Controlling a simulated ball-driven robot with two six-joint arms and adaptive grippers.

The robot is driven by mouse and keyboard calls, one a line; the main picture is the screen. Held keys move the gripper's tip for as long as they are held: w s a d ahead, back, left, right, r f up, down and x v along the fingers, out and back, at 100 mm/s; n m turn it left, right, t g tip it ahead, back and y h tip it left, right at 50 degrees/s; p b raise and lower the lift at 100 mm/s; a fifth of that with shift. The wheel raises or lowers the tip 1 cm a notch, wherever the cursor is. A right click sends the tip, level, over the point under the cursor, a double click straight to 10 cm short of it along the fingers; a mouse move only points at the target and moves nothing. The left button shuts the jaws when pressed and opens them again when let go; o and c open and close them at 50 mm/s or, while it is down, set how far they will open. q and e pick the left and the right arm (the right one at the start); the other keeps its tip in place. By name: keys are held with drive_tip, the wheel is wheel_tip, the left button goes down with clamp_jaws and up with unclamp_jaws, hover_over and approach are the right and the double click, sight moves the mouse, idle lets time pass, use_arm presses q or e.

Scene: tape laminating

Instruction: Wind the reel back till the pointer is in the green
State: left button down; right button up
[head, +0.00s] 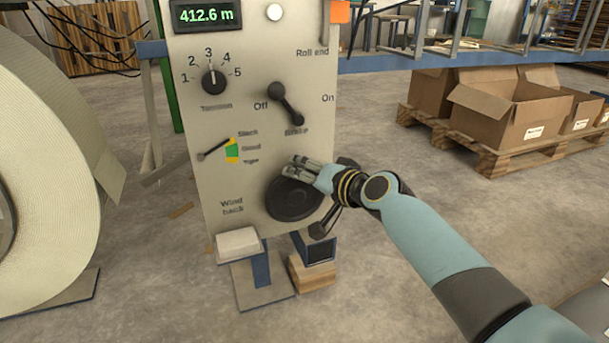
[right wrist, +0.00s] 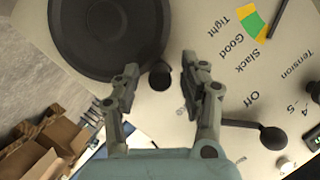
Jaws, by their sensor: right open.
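The black wind-back reel wheel (head: 292,203) sits low on the grey panel (head: 225,115); it also fills the upper left of the right wrist view (right wrist: 105,30). A small black knob (right wrist: 160,75) stands at the wheel's edge. My right gripper (head: 298,168) is open at the wheel's upper edge. In the wrist view its fingers are on either side of the knob, with visible gaps. The gauge pointer (head: 214,149) tilts up to the right. Its tip is at the upper yellow part by "Slack", above the green (head: 233,150). My left gripper is out of view.
The brake lever (head: 286,104) hangs above the wheel, and the tension dial (head: 214,80) is at upper left. The display (head: 206,15) reads 412.6 m. A large cream roll (head: 65,150) stands left. Open cartons (head: 510,105) on a pallet lie back right.

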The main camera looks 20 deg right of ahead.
clamp_jaws()
idle(0.5)
drive_tip(key=shift+a+p, duration=0.15)
drive_tip(key=shift+p, duration=0.15)
